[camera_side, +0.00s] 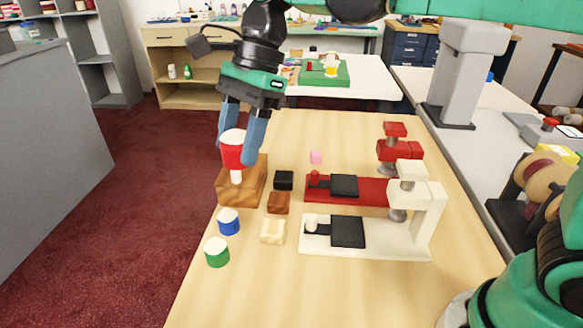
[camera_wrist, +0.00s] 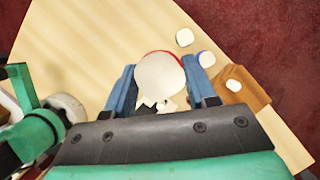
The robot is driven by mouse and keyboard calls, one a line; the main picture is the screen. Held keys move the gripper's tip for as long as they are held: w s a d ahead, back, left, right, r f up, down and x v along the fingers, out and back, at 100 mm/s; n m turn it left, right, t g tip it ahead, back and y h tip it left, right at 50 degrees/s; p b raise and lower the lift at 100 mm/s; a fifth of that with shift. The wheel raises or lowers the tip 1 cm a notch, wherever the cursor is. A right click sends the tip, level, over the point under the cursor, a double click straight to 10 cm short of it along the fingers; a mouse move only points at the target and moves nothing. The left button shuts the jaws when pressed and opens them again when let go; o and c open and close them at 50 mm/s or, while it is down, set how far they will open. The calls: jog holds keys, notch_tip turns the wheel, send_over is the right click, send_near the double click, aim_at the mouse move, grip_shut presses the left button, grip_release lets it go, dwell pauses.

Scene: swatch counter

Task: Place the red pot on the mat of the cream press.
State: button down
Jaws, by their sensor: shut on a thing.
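The red pot (camera_side: 233,155) has a white top and is held upright between the blue fingers of my gripper (camera_side: 237,147). In the side view it is above the wooden block (camera_side: 256,180) at the table's left. In the wrist view its white top (camera_wrist: 159,76) fills the space between the fingers (camera_wrist: 160,92), with a thin red edge showing. The cream press (camera_side: 431,218) stands at the right front of the table, with a black mat (camera_side: 348,232) on its base. That mat looks bare. My gripper is well to the left of the press.
A red press (camera_side: 372,190) with its own black mat (camera_side: 344,186) stands just behind the cream one. A blue pot (camera_side: 228,223) and a green pot (camera_side: 217,252) stand at the left edge. Small black (camera_side: 284,180), brown (camera_side: 278,203), and cream (camera_side: 272,232) blocks lie between.

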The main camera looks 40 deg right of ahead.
jog(key=s+d+n, duration=0.1)
jog(key=s+d, duration=0.1)
jog(key=d, duration=0.7)
jog(key=r+n+g, duration=0.1)
jog(key=r+n, duration=0.1)
send_over(345, 232)
jog(key=d, duration=0.1)
jog(key=f, duration=1.5)
jog(key=shift+w+d+f, duration=0.15)
jog(key=shift+w+f, duration=0.05)
jog(key=shift+f, duration=2.35)
jog(key=shift+f, duration=0.1)
jog(key=c, duration=0.5)
grip_release()
jog(key=shift+c, duration=0.2)
jog(key=v, duration=1.2)
